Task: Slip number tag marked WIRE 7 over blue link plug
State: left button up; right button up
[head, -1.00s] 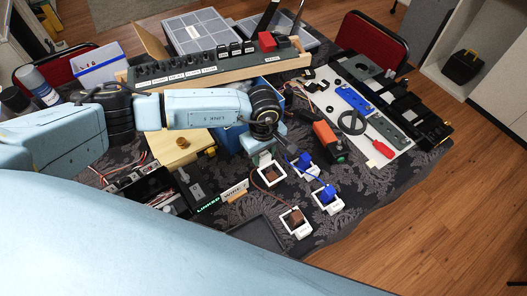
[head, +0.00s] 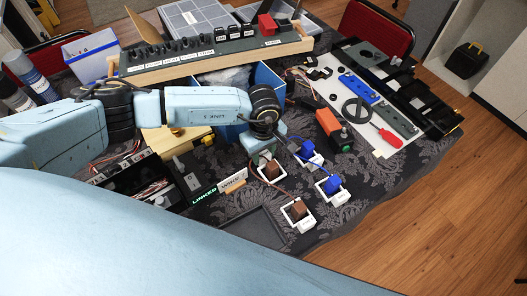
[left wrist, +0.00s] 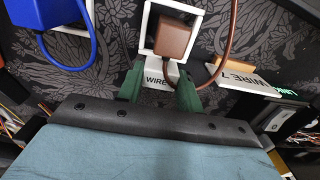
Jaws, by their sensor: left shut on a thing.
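My left gripper (left wrist: 159,88) is shut on a small white number tag (left wrist: 157,76). The tag reads WIRE; its number is hidden by a finger. The gripper is at the upper brown plug (left wrist: 173,38), which stands in a white frame; I cannot tell whether the tag touches it. In the head view, my left gripper (head: 266,155) is beside that brown plug (head: 271,169). Two blue plugs (head: 306,148) (head: 331,185), joined by a blue lead, stand in white frames to the right. One blue plug shows in the left wrist view (left wrist: 62,15). My right gripper is not in view.
A WIRE 7 card (head: 231,181) stands on a wooden block, left of the plugs, near a LINKED sign (head: 204,195). A second brown plug (head: 298,210) is in front. An orange-and-black tool (head: 330,125) lies behind. A dark tray (head: 250,230) lies in front left.

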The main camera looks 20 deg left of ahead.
pick_arm(q)
jog(key=shift+f, duration=0.1)
jog(key=o, duration=1)
jog(key=shift+o, duration=0.2)
notch_tip(320, 180, up, 13)
jog(key=shift+r, duration=0.2)
